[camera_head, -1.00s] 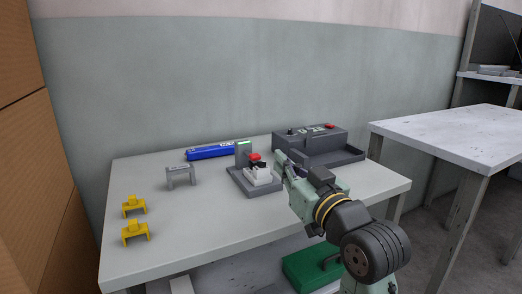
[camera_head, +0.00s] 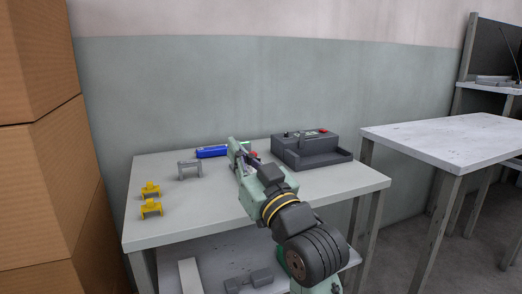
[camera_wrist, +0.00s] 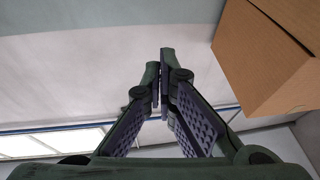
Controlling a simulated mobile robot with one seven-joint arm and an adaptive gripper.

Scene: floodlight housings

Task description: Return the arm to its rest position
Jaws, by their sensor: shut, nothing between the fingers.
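My gripper (camera_wrist: 160,82) is shut and empty in the wrist view, its two fingertips meeting. There it faces the pale wall, a cardboard box and what looks like a lit ceiling panel. In the head view my gripper (camera_head: 238,150) is raised over the middle of the grey table (camera_head: 190,228). My arm hides most of the small fixture with the red button (camera_head: 253,154) behind it.
Two yellow brackets (camera_head: 151,208), a grey bracket (camera_head: 189,169) and a blue item (camera_head: 212,152) lie on the table. A dark grey machine (camera_head: 308,150) stands at its right. Stacked cardboard boxes (camera_head: 45,180) stand left; a second table (camera_head: 445,140) stands right.

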